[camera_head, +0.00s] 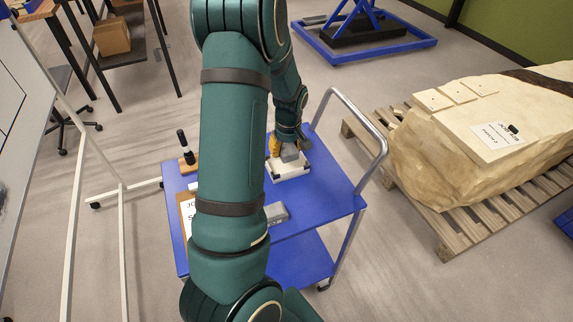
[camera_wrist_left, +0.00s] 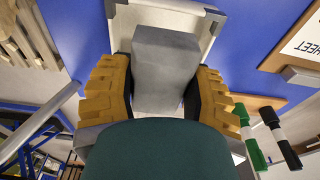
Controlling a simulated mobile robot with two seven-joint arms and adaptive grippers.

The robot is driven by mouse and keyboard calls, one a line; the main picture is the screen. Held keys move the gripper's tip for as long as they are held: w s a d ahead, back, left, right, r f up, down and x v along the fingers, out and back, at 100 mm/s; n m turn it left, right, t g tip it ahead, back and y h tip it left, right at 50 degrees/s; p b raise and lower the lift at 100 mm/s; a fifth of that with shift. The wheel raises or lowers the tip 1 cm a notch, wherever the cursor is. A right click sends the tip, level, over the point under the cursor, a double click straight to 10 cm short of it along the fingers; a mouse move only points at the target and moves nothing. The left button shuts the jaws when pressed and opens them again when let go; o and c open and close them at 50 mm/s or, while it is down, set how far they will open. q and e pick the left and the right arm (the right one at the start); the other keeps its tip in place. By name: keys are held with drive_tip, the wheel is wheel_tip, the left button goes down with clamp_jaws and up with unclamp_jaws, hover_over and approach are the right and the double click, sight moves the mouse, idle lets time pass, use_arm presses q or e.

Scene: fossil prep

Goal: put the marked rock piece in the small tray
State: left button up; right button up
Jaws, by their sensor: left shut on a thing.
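My left gripper (camera_head: 283,147) comes down over the far part of the blue cart. Its yellow fingers (camera_wrist_left: 161,72) are shut on a plain grey block (camera_wrist_left: 166,62), one finger on each side. The block also shows in the head view (camera_head: 290,154). The small white tray (camera_head: 289,175) is directly under or around the block; its rim (camera_wrist_left: 121,22) shows in the left wrist view. I cannot tell whether the block touches the tray floor. I see no mark on the block. My right gripper is not in view.
Another grey block (camera_head: 277,213) lies on the blue cart (camera_head: 325,197). A marker stand (camera_head: 188,160) is at the cart's left. A large pale rock (camera_head: 480,135) with flat pieces and a sheet rests on a pallet (camera_head: 465,235) at right. The cart's metal handle (camera_head: 367,125) rises beside my gripper.

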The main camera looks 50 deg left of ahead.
sight(286, 167)
use_arm(q)
drive_tip(key=shift+f+b, duration=0.55)
drive_tip(key=shift+f, duration=2.65)
drive_tip(key=o, duration=1)
drive_tip(key=shift+f, duration=0.1)
drive_tip(key=shift+r, duration=0.6)
drive_tip(key=r+p, duration=0.1)
drive_tip(key=r, duration=0.2)
drive_tip(key=d+r+p, duration=0.1)
drive_tip(key=r, duration=0.7)
drive_tip(key=shift+s+d+p, duration=0.2)
drive_tip(key=shift+s+p, duration=0.05)
drive_tip(key=shift+p, duration=0.15)
